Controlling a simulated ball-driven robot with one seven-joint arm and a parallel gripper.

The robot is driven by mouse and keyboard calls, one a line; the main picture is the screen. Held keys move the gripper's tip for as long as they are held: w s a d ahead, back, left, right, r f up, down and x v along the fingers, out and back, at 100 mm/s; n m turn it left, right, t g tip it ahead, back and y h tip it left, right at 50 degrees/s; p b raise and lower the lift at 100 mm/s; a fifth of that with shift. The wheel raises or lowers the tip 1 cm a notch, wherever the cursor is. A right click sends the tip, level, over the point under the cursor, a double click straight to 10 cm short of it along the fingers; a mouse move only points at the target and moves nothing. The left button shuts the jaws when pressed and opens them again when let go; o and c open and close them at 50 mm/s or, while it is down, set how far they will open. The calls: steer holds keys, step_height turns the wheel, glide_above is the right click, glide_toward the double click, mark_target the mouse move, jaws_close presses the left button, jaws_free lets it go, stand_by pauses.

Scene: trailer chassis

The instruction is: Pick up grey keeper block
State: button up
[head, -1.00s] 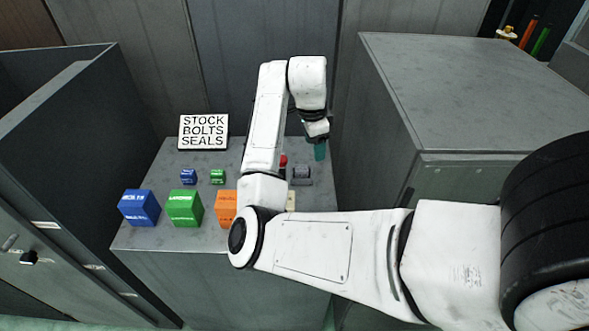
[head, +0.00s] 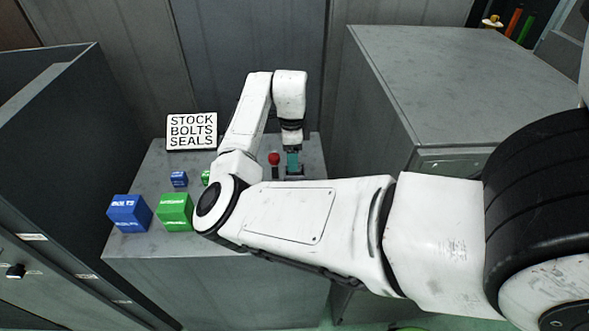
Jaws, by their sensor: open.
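My gripper (head: 293,164), with teal fingers, points down at the right part of the grey cabinet top. It is open. The grey keeper block (head: 294,176) is directly below and at the fingertips, mostly hidden by them and by my forearm. I cannot tell whether the fingers are around it or just above it. A red ball-topped knob (head: 274,159) stands just left of my gripper.
A blue box (head: 130,213), a green box (head: 174,212) and a small blue block (head: 179,179) stand to the left, with a small green block (head: 206,177) partly hidden by my arm. A sign (head: 192,131) stands behind. A taller cabinet (head: 460,85) rises close on the right.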

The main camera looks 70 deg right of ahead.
steer(key=shift+f, duration=1.7)
jaws_close()
